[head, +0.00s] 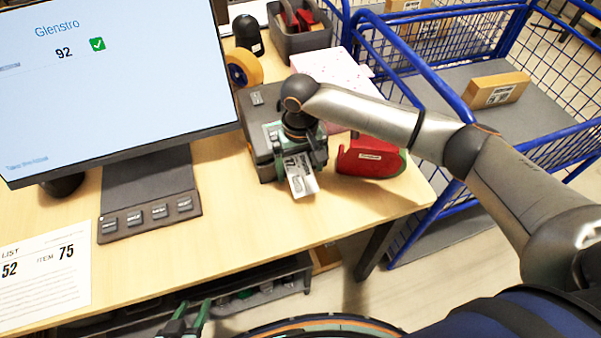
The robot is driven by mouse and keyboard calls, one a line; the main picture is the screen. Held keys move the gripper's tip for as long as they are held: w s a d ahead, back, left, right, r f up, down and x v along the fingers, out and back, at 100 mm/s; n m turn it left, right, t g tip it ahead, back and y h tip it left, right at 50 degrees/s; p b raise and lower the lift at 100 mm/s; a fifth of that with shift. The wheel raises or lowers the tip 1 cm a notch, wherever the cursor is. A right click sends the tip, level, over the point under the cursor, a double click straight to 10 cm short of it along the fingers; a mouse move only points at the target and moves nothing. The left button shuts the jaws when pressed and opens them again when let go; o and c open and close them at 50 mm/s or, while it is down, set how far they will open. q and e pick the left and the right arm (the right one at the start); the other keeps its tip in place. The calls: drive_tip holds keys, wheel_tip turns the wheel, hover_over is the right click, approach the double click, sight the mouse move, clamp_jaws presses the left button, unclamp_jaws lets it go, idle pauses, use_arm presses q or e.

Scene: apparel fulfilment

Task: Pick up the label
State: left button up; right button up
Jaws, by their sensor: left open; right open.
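The label (301,184) is a white printed strip that sticks out of the front of a dark label printer (259,132) on the wooden table. My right gripper (298,160) is open, with its green fingers over the printer's front and on either side of the label's upper part. The gripper hides part of the label and the printer; I cannot tell whether the fingers touch the label. My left gripper (187,319) is open and empty at the bottom edge of the view, below the table's front edge, far from the label.
A red tape dispenser (370,158) stands just right of the printer. A monitor (110,75), a button panel (150,215) and a paper list (45,275) occupy the left. A blue cage cart (440,97) with a cardboard box (497,91) stands at right. The table's front middle is clear.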

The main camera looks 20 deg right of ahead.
drive_tip(key=shift+f, duration=0.4)
drive_tip(key=shift+c, duration=0.2)
drive_tip(key=c, duration=0.7)
drive_tip(key=shift+r, duration=0.2)
